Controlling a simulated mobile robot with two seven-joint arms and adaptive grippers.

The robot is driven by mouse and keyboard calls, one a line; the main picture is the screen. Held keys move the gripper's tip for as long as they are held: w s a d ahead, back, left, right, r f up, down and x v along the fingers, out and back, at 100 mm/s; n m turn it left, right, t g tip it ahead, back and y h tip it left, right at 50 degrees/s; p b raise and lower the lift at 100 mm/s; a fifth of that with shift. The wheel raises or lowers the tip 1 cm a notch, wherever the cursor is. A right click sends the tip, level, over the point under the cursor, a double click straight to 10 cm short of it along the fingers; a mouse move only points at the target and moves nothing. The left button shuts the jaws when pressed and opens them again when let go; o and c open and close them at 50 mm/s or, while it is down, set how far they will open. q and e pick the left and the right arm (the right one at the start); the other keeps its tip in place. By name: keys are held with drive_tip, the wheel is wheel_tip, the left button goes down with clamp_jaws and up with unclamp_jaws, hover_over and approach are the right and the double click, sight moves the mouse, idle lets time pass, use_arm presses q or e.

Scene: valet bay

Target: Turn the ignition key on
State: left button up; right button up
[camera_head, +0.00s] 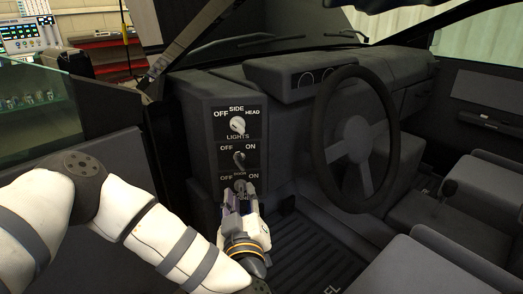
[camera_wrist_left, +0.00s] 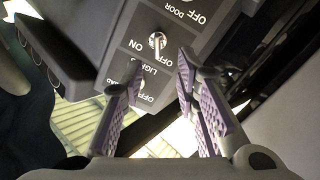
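The black dash panel (camera_head: 211,150) stands left of the steering wheel and carries a LIGHTS knob (camera_head: 237,125), a middle switch (camera_head: 239,159) and a lowest switch (camera_head: 239,184) marked OFF and ON. My right gripper is not in view.
The steering wheel (camera_head: 392,135) is right of the panel, with seats (camera_head: 431,262) at the lower right. A ribbed floor (camera_head: 312,250) lies below. The dark door (camera_head: 95,160) is at the left, behind my left arm.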

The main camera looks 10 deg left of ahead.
sight(239, 166)
use_arm(q)
drive_tip(key=x, duration=0.4)
drive_tip(key=b+x, duration=0.1)
drive_tip(key=x, duration=0.3)
drive_tip(key=r+x, duration=0.1)
drive_tip(key=x, duration=0.3)
drive_tip(key=shift+w+a, duration=0.2)
drive_tip(key=shift+c, duration=0.3)
clamp_jaws()
